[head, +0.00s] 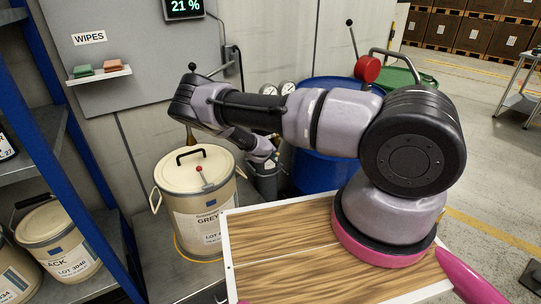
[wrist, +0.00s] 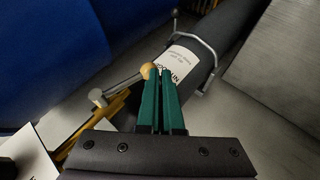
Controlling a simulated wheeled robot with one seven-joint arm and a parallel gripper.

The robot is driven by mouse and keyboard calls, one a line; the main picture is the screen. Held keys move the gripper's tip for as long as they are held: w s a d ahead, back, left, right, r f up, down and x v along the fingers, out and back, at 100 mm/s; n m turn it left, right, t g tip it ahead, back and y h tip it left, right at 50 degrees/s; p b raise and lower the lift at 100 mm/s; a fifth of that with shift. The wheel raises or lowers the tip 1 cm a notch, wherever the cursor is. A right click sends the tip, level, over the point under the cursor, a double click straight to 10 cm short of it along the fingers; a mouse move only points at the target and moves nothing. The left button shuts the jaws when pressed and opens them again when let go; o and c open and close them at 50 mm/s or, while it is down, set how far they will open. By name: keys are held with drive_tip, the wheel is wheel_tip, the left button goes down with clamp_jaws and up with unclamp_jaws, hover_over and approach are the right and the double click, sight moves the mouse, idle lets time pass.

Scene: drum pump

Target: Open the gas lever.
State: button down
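In the wrist view, a rod with a yellow ball (wrist: 148,71) at one end runs down-left to a grey knob (wrist: 97,96); it looks like the gas lever. My gripper (wrist: 161,73) has two green fingers drawn almost together, with only a thin gap and nothing visible between them. The ball shows right at the left fingertip, not between the fingers; I cannot tell whether they touch. Behind the fingertips is a dark gas cylinder (wrist: 205,45) with a white label. In the head view, my arm partly hides the cylinder (head: 264,184) and the lever is not clear.
A blue drum (head: 312,172) stands right of the cylinder. A cream lidded pail (head: 195,190) stands left of it. A blue shelf rack (head: 75,150) bounds the left side. Open floor lies at the right.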

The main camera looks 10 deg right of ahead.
drive_tip(key=shift+w+d+f, duration=0.25)
drive_tip(key=shift+d+f, duration=0.45)
drive_tip(key=shift+d, duration=0.2)
